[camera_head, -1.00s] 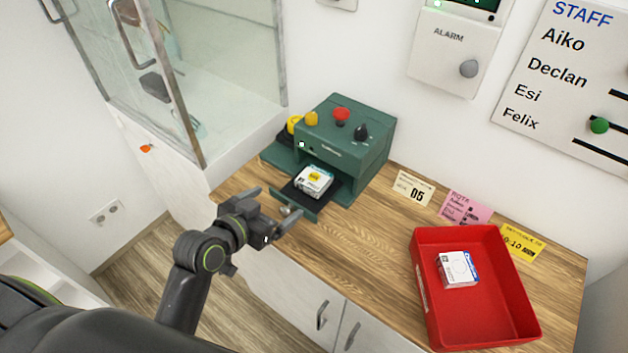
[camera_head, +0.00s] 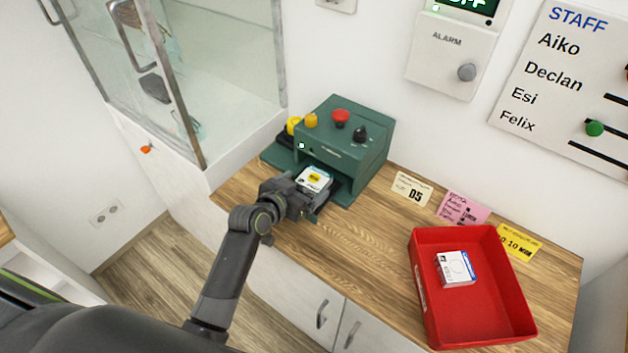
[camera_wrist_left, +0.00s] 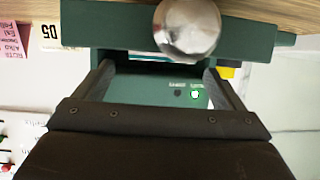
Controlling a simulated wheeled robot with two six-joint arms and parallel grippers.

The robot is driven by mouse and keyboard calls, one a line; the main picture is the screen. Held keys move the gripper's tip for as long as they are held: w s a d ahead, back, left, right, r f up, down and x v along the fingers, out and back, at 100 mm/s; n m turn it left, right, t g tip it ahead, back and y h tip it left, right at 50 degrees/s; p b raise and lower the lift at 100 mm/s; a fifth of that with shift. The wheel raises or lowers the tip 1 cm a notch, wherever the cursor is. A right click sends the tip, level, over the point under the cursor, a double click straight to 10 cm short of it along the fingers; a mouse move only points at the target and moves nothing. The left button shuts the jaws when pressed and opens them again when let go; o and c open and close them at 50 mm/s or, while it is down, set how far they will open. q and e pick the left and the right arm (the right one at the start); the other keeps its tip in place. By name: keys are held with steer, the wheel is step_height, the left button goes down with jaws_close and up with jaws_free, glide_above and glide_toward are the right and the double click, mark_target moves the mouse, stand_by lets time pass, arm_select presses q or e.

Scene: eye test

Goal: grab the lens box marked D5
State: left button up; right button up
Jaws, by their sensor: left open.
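A small white lens box (camera_head: 314,178) with a yellow label lies in the pulled-out tray of a green machine (camera_head: 345,150). Its marking is too small to read. A second white box (camera_head: 456,268) with a blue edge lies in the red bin (camera_head: 425,315); I cannot read its marking either. My left gripper (camera_head: 308,196) is open at the front of the tray, close to the first box. In the left wrist view its fingers (camera_wrist_left: 160,72) frame the green machine front, with a round silver knob (camera_wrist_left: 187,27) near them. No box shows clearly there. My right gripper is not in view.
A glass cabinet (camera_head: 225,60) is left of the machine. Clear wooden counter (camera_head: 365,240) lies between the machine and the red bin.

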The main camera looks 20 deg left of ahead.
mark_target(312, 180)
arm_select(q)
steer(key=shift+x, duration=2.25)
steer(key=shift+a, duration=0.1)
steer(key=c, duration=1.1)
steer(key=shift+r, duration=0.15)
